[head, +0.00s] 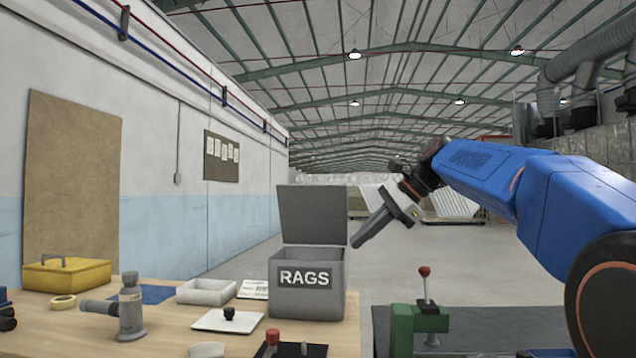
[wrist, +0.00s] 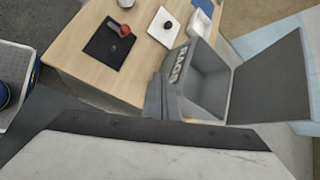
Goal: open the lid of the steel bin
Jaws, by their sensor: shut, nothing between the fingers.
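The grey steel bin (head: 285,306), marked RAGS, stands on the wooden table in the head view. Its lid (head: 311,215) stands up at the back, so the bin is open. The wrist view shows the inside of the bin (wrist: 209,76) as empty, with the lid (wrist: 268,78) tilted back beyond its far edge. My gripper (head: 358,242) is shut and empty, pointing down and left, just right of the raised lid in the head view. In the wrist view my gripper (wrist: 163,97) shows beside the front of the bin. I cannot tell whether it touches the bin.
On the table are a yellow toolbox (head: 67,276), a grey cylindrical tool (head: 130,310), a white tray (head: 206,291) and a white plate (head: 226,320) with a black knob. A green fixture with a red-knobbed lever (head: 425,285) stands at right. Air above the table is clear.

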